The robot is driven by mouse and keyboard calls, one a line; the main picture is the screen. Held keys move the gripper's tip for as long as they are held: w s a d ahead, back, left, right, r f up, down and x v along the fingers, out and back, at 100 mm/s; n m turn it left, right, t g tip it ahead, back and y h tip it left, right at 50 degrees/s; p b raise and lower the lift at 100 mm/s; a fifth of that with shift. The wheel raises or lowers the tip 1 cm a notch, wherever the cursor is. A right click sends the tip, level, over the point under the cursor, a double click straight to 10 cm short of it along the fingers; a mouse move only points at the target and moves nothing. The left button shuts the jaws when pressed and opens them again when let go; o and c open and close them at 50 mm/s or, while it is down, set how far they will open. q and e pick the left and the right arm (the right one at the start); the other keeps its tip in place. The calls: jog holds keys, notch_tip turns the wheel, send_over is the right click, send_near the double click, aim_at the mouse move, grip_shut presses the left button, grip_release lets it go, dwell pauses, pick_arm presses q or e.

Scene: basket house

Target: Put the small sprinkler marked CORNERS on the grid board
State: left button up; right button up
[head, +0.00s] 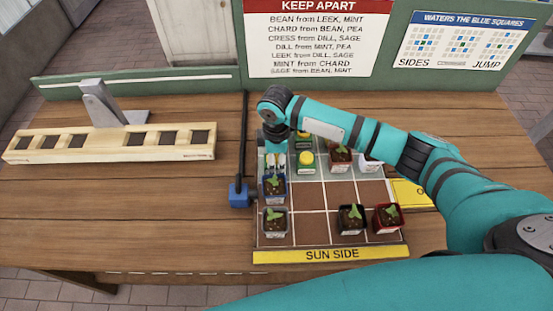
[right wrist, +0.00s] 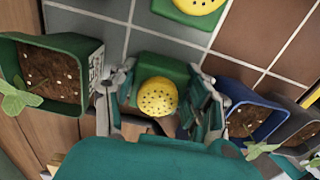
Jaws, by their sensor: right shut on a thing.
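My right gripper (right wrist: 160,108) is shut on a small sprinkler with a green base and yellow dotted dome (right wrist: 157,96). It is at the left edge of the grid board (head: 310,228), between a blue pot (right wrist: 246,118) and a green pot (right wrist: 52,75). I cannot tell whether it rests on the board. No marking on it can be read. In the head view my right gripper (head: 275,160) hides most of it. A second yellow-domed sprinkler (right wrist: 196,6) sits one cell over, also in the head view (head: 306,160). My left gripper is not in view.
Several potted seedlings stand on the board, among them a black pot (head: 351,218) and a red pot (head: 387,218). A blue box (head: 239,194) with a post adjoins the board's left edge. A wooden rack (head: 110,144) lies at left. Brown middle cells are bare.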

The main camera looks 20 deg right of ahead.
aim_at(276, 157)
jog(key=o, duration=1.3)
jog(key=shift+c, duration=0.2)
notch_tip(276, 157, up, 12)
jog(key=shift+b, duration=0.4)
jog(key=shift+r, duration=0.1)
